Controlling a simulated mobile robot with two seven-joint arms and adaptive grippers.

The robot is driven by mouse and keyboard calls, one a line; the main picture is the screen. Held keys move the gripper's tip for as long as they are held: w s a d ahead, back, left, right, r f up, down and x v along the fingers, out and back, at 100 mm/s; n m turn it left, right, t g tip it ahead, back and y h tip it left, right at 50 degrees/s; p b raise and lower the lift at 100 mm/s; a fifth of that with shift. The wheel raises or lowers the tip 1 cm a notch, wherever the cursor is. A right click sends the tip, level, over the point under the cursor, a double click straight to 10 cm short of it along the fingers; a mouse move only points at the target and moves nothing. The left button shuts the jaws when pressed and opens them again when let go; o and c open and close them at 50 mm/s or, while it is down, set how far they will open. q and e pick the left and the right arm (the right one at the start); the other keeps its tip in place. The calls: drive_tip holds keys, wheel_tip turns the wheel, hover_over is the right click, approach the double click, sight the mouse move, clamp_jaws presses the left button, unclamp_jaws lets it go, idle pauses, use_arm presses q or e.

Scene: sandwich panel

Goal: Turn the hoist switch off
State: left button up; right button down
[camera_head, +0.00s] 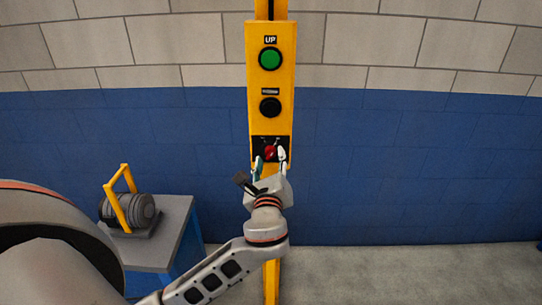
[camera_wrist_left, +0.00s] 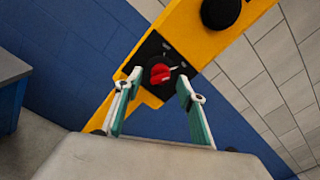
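The hoist switch is a red rotary knob (camera_head: 270,152) on a black plate at the lower end of a yellow control panel (camera_head: 284,95). My left gripper (camera_head: 270,160) is in front of it, fingers apart, one on each side of the knob. In the left wrist view the red knob (camera_wrist_left: 160,73) shows between the two open fingertips (camera_wrist_left: 162,84), with nothing held. Whether a fingertip touches the plate I cannot tell. The small marks around the knob are too small to read. My right gripper is not in view.
Above the switch are a black button (camera_head: 270,107) and a green button (camera_head: 270,58) labelled UP. At left a grey table (camera_head: 150,250) holds a dark cylindrical device with a yellow handle (camera_head: 117,200). The floor at right is clear.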

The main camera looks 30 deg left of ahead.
use_arm(q)
drive_tip(key=shift+x, duration=0.95)
drive_tip(key=c, duration=1.1)
drive_tip(key=shift+c, duration=0.2)
drive_tip(key=shift+n, duration=0.4)
drive_tip(key=n, duration=0.5)
drive_tip(key=shift+d+f+n, duration=0.1)
drive_tip(key=shift+n, duration=0.2)
drive_tip(key=n, duration=0.5)
drive_tip(key=shift+n, duration=0.3)
drive_tip(key=o, duration=1.1)
